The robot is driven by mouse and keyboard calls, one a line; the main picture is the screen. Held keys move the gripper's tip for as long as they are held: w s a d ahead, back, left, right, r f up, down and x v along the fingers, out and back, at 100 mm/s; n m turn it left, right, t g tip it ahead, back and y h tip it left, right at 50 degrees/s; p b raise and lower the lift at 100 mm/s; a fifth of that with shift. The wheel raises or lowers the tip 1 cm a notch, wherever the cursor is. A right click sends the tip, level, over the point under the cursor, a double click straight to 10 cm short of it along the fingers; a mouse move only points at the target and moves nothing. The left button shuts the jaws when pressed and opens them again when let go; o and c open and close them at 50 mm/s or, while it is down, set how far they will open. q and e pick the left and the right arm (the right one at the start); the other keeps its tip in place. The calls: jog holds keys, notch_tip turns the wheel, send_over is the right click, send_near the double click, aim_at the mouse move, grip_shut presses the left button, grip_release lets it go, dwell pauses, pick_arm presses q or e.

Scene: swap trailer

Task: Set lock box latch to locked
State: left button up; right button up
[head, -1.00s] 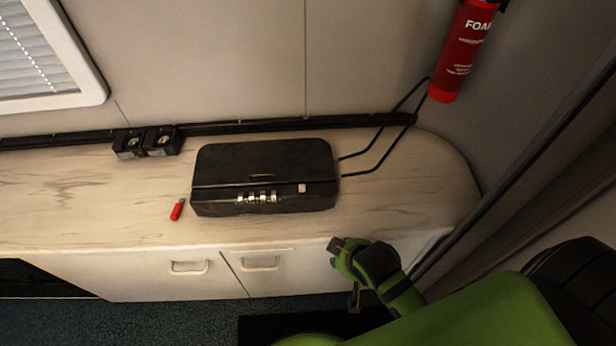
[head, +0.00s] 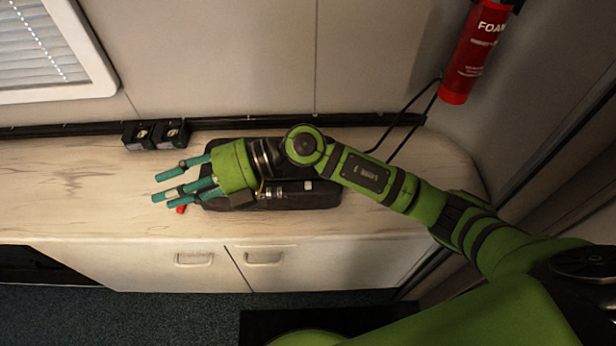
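The black lock box (head: 318,200) lies on the pale counter, mostly hidden under my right arm. A small light latch (head: 308,185) shows on its front right. Part of its row of metal number dials (head: 275,192) shows below my wrist. I cannot tell whether the latch is locked. My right gripper (head: 166,190) reaches left across the box, with its teal fingers spread and empty beyond the box's left end. A small red object (head: 181,208) is partly hidden beneath the fingers. My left gripper is not in view.
A red extinguisher (head: 477,55) hangs on the right wall, and a black cable (head: 415,120) runs behind the box. The counter (head: 70,190) is clear on the left.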

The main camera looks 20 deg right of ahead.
jog(key=d+f+n+g+h, duration=0.1)
jog(key=d+f+h, duration=0.25)
jog(key=f, duration=0.25)
jog(key=m+h, duration=0.1)
jog(key=h, duration=1.2)
send_over(308, 183)
jog(key=shift+t+y, duration=0.25)
jog(key=shift+t, duration=0.15)
jog(key=f, duration=0.6)
jog(key=shift+a, duration=0.3)
jog(key=shift+d, duration=0.4)
notch_tip(308, 183, down, 7)
jog(key=shift+a+r+p, duration=0.1)
jog(key=shift+p, duration=0.8)
jog(key=shift+c, duration=0.4)
